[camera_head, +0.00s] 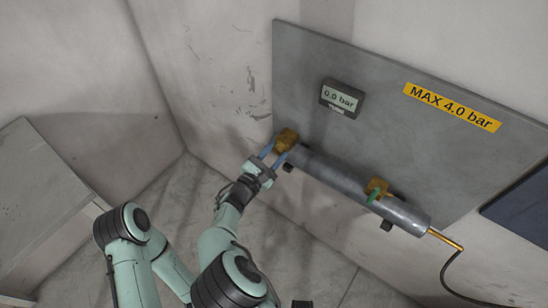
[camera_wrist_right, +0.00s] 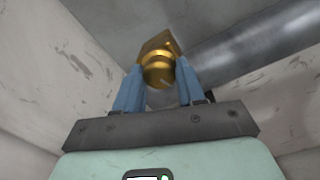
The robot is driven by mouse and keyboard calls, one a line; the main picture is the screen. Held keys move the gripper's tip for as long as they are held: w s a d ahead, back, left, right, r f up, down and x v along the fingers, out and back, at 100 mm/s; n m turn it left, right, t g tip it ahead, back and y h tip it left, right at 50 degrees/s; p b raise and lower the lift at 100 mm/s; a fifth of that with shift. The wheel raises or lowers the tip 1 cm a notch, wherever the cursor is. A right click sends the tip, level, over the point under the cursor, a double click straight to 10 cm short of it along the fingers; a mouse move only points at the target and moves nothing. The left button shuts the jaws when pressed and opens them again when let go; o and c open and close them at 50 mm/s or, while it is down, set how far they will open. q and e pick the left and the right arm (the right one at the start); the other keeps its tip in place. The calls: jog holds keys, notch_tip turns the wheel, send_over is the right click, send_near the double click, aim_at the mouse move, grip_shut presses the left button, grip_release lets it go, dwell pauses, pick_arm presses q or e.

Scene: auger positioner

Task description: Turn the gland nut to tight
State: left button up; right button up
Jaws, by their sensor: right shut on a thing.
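The brass gland nut (camera_head: 286,139) sits at the left end of a grey metal cylinder (camera_head: 345,181) mounted on a grey panel. My right gripper (camera_head: 272,155) reaches up to it from below, with its blue fingers on either side of the nut, shut on it. In the right wrist view the nut (camera_wrist_right: 159,62) shows between the tips of the two blue fingers of the gripper (camera_wrist_right: 160,80), its round brass face toward the camera. The finger contact is partly hidden. My left gripper is not in view.
A gauge reading 0.0 bar (camera_head: 342,98) and a yellow MAX 4.0 bar label (camera_head: 452,107) are on the panel (camera_head: 400,65). A brass valve with a green handle (camera_head: 375,191) sits on the cylinder. A brass rod (camera_head: 445,239) and black cable leave its right end. A grey cabinet (camera_head: 45,190) stands left.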

jog(key=m+b, duration=0.2)
jog(key=m, duration=0.2)
jog(key=shift+w+b, duration=0.1)
jog(key=shift+b, duration=0.25)
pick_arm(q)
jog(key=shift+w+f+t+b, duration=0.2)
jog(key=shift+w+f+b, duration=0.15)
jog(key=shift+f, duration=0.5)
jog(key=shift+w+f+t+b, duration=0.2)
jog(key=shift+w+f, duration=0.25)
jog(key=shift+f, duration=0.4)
pick_arm(e)
jog(key=shift+r+m, duration=0.15)
jog(key=shift+m, duration=0.85)
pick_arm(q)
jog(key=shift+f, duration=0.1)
pick_arm(e)
jog(key=shift+r, duration=0.1)
jog(key=o, duration=0.9)
jog(key=shift+o, duration=0.6)
jog(key=shift+w+d+f, duration=0.1)
jog(key=shift+w+f, duration=0.05)
jog(key=shift+f, duration=0.05)
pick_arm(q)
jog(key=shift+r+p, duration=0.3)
pick_arm(e)
jog(key=v, duration=1.3)
jog(key=shift+f, duration=0.15)
